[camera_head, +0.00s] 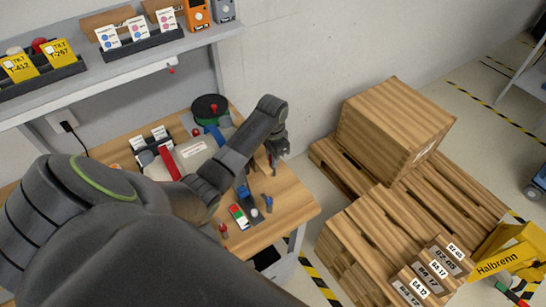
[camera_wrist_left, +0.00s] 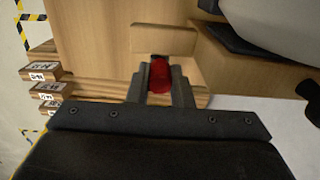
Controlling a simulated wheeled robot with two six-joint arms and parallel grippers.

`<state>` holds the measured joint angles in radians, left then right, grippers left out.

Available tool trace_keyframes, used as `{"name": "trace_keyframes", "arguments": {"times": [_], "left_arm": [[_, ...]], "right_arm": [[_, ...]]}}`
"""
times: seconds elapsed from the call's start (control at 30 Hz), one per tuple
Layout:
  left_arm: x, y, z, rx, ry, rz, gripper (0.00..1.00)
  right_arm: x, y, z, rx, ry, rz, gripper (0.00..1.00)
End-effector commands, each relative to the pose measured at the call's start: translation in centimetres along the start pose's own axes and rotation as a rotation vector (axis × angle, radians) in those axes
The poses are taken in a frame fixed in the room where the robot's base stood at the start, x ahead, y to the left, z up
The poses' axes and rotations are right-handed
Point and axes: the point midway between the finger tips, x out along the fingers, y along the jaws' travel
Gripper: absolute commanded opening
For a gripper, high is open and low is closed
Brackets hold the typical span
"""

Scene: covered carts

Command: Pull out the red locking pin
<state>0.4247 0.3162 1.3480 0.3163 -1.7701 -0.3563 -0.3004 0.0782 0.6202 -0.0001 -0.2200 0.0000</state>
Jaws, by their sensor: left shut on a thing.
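My left gripper (camera_head: 277,146) is at the right edge of the wooden workbench, its arm reaching across from the left. In the left wrist view its two fingers (camera_wrist_left: 160,80) are shut on a red cylindrical piece, the red locking pin (camera_wrist_left: 160,76). A pale wooden piece (camera_wrist_left: 165,40) shows just beyond the pin. In the head view the gripper hides most of the pin, and I cannot tell whether it is still seated in anything. My right gripper is not in view.
The workbench (camera_head: 295,200) holds a red-and-green piece (camera_head: 239,215), a small red-topped peg (camera_head: 223,229) and a dark round stand (camera_head: 209,108). A shelf (camera_head: 100,72) hangs above. A wooden crate (camera_head: 390,125) sits on pallets to the right, with labelled blocks (camera_head: 430,272) nearer.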

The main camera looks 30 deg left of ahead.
Motion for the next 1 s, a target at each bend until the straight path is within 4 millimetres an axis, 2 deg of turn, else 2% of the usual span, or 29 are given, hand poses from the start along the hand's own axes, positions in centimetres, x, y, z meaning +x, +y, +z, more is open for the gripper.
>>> {"name": "trace_keyframes", "arguments": {"times": [1.0], "left_arm": [[-4.1,0.0,0.0,0.0,0.001,0.0,0.0]], "right_arm": [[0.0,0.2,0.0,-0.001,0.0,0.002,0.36]]}}
